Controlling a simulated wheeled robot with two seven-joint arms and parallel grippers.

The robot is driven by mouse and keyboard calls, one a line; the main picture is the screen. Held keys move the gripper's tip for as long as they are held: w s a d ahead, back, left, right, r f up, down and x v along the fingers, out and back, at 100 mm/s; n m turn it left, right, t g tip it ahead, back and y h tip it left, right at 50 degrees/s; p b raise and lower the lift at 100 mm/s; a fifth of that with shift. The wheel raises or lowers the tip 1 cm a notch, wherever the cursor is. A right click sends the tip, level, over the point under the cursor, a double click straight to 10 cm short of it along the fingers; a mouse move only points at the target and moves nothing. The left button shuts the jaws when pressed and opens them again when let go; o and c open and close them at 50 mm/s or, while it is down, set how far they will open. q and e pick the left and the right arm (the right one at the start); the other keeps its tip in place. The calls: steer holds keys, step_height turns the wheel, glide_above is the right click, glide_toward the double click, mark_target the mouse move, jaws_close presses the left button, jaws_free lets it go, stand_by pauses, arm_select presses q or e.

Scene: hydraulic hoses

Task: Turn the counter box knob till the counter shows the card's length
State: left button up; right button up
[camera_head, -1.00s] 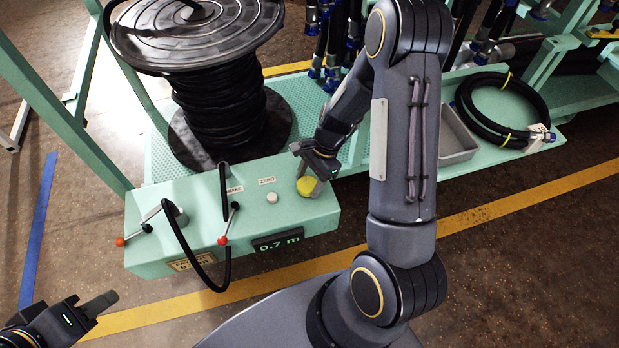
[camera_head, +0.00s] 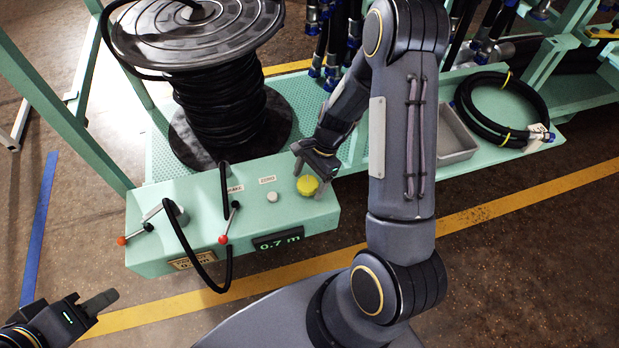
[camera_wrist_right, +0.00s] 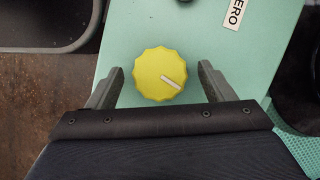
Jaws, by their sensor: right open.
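The counter box (camera_head: 160,250) is a pale green block with a yellow scalloped knob (camera_head: 308,186) at its right end. The knob also shows in the right wrist view (camera_wrist_right: 158,74), with a white pointer mark aimed to the lower right. The counter (camera_head: 278,241) on the front face reads 0.7 m. A card (camera_head: 193,261) on the front left is partly covered by a hose, and its number cannot be read fully. My right gripper (camera_head: 313,176) is open just above the knob, fingers on either side and apart from it. My left gripper (camera_head: 106,301) is at the lower left, its opening unclear.
A hose reel (camera_head: 225,110) stands behind. A coiled hose (camera_head: 505,115) and a grey tray (camera_head: 455,140) lie to the right.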

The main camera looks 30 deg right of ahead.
steer(key=p+v, duration=0.2)
steer(key=v, duration=0.5)
steer(key=shift+r+p, duration=0.3)
steer(key=shift+r, duration=0.1)
steer(key=shift+d, duration=0.15)
